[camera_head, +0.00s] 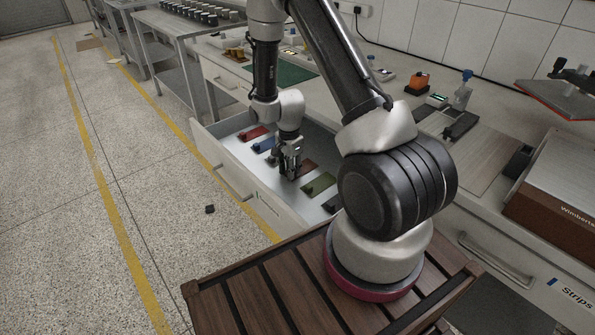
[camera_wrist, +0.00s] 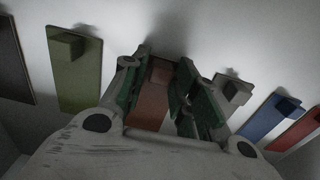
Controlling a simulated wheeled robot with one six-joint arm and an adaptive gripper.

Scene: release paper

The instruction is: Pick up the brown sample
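The brown sample (camera_wrist: 148,108) is a flat brown plate with a small block at one end. It lies in the open drawer, between the fingers of my gripper (camera_wrist: 160,88) in the wrist view. The fingers are open, one on each side of the block; I cannot tell whether either touches it. In the head view my gripper (camera_head: 290,170) points down into the drawer, and the brown sample (camera_head: 308,168) shows just right of it, partly hidden by the fingers.
The white drawer (camera_head: 225,167) also holds a red sample (camera_head: 252,133), a blue sample (camera_head: 264,145), a green sample (camera_head: 319,184) and a dark sample (camera_wrist: 14,62). A small black object (camera_head: 210,209) lies on the floor.

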